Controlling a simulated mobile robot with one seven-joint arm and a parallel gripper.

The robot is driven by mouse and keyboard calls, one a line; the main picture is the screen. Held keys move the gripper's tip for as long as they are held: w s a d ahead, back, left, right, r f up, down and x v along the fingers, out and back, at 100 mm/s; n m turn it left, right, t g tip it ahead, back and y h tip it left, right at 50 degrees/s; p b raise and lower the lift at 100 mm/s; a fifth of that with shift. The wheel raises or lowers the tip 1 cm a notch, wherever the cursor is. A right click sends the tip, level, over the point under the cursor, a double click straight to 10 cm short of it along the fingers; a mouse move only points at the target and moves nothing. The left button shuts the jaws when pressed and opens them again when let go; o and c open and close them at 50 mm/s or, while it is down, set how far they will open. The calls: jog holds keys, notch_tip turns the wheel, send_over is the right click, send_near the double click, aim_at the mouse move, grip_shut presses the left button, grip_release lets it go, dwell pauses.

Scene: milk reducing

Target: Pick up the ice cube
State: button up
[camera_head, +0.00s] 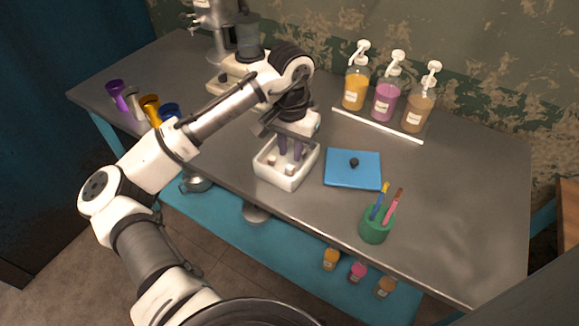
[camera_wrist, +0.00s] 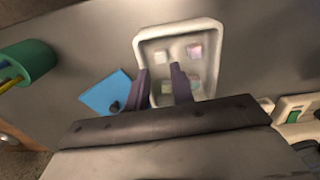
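The white ice tray (camera_head: 284,181) stands near the table's front edge; in the wrist view its rim (camera_wrist: 180,28) is at the top centre. Small pale ice cubes lie inside, including one at the upper right (camera_wrist: 195,50), one at the upper left (camera_wrist: 162,55) and a lower one (camera_wrist: 167,87). My gripper (camera_head: 290,156) points down into the tray from above. In the wrist view its two dark fingers (camera_wrist: 160,70) are apart, with a cube seen in the gap between them. Whether either finger touches a cube cannot be told.
A blue lid (camera_head: 340,172) with a black knob lies right of the tray. A green cup (camera_head: 375,232) with pens stands at the front right. Pump bottles (camera_head: 384,102) line the back. Several coloured cups (camera_head: 150,108) stand at the left, with a white machine (camera_head: 238,75) behind.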

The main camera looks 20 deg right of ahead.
aim_at(289, 168)
jog(key=f, duration=0.1)
jog(key=f+p, duration=0.1)
jog(key=f, duration=0.2)
jog(key=shift+s+a+p, duration=0.1)
jog(key=shift+a+p, duration=0.15)
jog(key=shift+p, duration=0.1)
jog(key=shift+f, duration=0.6)
grip_shut()
jog(key=shift+r, duration=0.1)
notch_tip(289, 168, up, 20)
jog(key=b, duration=0.2)
jog(key=shift+b, duration=0.3)
